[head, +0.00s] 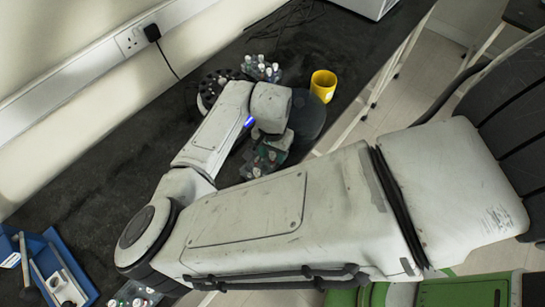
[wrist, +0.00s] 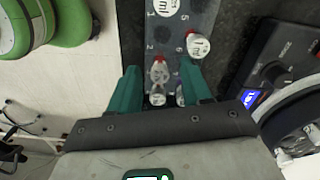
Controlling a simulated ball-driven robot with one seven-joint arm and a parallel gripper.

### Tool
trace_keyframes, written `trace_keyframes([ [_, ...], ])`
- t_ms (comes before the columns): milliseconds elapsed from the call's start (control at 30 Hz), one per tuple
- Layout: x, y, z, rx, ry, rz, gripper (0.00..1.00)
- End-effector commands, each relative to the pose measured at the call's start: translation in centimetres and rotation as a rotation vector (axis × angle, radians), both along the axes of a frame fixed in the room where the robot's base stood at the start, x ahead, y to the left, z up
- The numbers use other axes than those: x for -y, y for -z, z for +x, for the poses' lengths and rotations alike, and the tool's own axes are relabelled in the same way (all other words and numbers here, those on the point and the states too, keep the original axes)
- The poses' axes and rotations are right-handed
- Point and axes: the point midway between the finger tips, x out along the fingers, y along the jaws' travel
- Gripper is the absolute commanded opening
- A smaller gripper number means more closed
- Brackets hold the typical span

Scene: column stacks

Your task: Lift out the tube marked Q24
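My gripper (wrist: 160,70) shows two teal fingers, apart, over a grey numbered tube rack (wrist: 172,35) in the wrist view. A red-collared tube with a pale cap (wrist: 160,75) stands between the fingers, with a gap on each side. Two more pale caps lie nearer the palm, partly hidden by it. Another red-collared tube (wrist: 200,45) with writing on its cap leans just beyond the right finger. A large white cap (wrist: 167,6) is cut by the top edge. I cannot read Q24 on any cap. In the head view my arm partly covers this rack (head: 262,160).
Another rack of white-capped tubes (head: 262,68) stands farther back beside a dark round holder (head: 212,90). A yellow cup (head: 323,86) is near the bench's right edge. A blue tray (head: 45,262) and more tubes (head: 135,295) are at lower left.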

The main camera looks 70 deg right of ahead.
Motion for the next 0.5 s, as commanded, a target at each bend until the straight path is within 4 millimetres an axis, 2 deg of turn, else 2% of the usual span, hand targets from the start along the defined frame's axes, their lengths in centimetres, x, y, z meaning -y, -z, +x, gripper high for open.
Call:
trace_keyframes([
  [67,0.00,-0.02,0.01,0.000,0.000,0.000,0.40],
  [500,-0.01,-0.05,0.02,0.000,-0.001,0.000,0.00],
])
